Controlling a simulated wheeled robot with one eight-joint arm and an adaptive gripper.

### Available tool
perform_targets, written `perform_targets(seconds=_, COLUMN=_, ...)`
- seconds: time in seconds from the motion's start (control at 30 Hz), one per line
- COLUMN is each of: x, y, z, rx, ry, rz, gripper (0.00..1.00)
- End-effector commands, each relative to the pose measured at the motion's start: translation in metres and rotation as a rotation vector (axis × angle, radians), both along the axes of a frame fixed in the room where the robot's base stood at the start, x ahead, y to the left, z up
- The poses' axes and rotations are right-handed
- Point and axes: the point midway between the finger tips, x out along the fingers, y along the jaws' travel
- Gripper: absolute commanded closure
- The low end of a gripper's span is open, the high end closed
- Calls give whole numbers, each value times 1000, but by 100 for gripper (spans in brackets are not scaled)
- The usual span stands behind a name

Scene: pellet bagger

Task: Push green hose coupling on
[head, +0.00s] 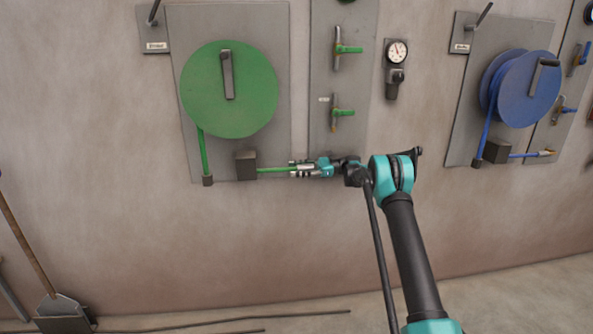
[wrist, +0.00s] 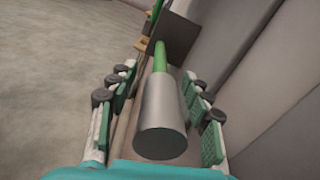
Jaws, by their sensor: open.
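The green hose coupling (wrist: 162,115) is a silver cylinder on the end of the green hose (wrist: 161,58) in the wrist view. It lies between the two fingers of my open gripper (wrist: 160,76), with gaps visible on both sides. In the head view my gripper (head: 302,169) is around the hose end, right of the dark guide box (head: 246,165), and mostly hides the coupling. The green hose also shows in the head view (head: 273,169). Two green-handled valves, an upper one (head: 346,49) and a lower one (head: 343,112), are on the grey panel (head: 322,75) above my gripper.
The green reel (head: 229,90) hangs on a wall plate at upper left. A gauge (head: 396,53) is right of the valve panel. A blue reel (head: 527,90) with a blue hose (head: 522,156) is further right. A shovel (head: 62,310) stands at lower left.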

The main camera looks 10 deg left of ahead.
Motion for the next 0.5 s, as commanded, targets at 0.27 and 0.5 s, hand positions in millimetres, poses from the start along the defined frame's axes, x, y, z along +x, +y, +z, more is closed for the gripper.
perform_targets(seconds=0.27, x=0, y=0, z=0, rx=0, ry=0, rz=0, gripper=58)
perform_targets(seconds=0.5, x=0, y=0, z=0, rx=0, ry=0, rz=0, gripper=88)
